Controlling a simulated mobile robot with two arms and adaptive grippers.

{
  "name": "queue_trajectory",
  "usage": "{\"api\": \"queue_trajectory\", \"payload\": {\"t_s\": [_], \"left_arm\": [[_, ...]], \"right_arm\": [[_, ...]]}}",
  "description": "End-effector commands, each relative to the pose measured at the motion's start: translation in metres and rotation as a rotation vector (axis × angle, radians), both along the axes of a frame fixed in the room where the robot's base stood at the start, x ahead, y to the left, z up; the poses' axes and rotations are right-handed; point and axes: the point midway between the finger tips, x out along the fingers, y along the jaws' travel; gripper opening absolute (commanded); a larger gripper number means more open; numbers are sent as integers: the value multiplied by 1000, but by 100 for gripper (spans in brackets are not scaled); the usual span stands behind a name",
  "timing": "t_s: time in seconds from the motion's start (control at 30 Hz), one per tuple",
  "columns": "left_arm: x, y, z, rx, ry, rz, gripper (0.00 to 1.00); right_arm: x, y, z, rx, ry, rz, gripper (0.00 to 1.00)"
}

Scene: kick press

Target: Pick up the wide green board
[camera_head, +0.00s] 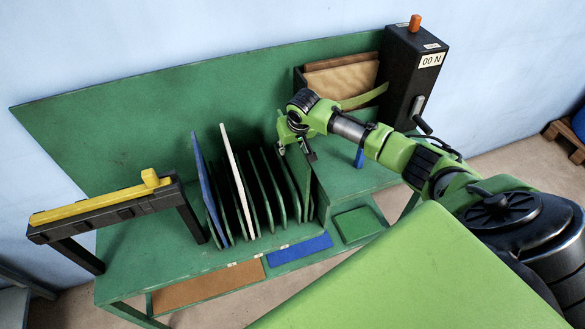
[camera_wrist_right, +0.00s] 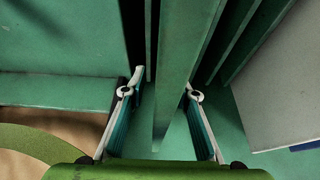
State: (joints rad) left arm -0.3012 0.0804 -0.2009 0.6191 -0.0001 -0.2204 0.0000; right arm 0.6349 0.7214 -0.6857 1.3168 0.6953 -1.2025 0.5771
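My right gripper (camera_head: 296,146) is over the right end of the slotted rack on the green bench. In the right wrist view its two fingers (camera_wrist_right: 162,92) are apart, with an upright green panel (camera_wrist_right: 182,60) standing between them. There are gaps beside the panel, so the fingers are not closed on it. This panel looks like the wide green board, but I cannot tell it surely from the rack's green dividers (camera_head: 268,190). In the head view the gripper partly hides the panel's top. My left gripper is not in view.
A white board (camera_head: 236,180) and a blue board (camera_head: 207,180) stand in the rack's left part. A yellow-topped black fixture (camera_head: 110,208) is at the left. A bin with brown boards (camera_head: 342,83) and a black box (camera_head: 412,75) with a lever stand behind the right arm.

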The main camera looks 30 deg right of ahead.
Motion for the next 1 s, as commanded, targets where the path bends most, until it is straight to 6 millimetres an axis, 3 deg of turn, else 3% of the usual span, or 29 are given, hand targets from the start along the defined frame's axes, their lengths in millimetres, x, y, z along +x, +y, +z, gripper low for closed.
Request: {"api": "queue_trajectory", "payload": {"t_s": [0.57, 0.7, 1.0], "left_arm": [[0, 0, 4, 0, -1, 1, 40], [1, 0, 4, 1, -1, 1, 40], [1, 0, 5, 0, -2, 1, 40]], "right_arm": [[0, 0, -5, 1, 1, 0, 28], [0, 0, -5, 1, 1, 0, 0], [1, 0, -3, 1, -3, -1, 0]]}}
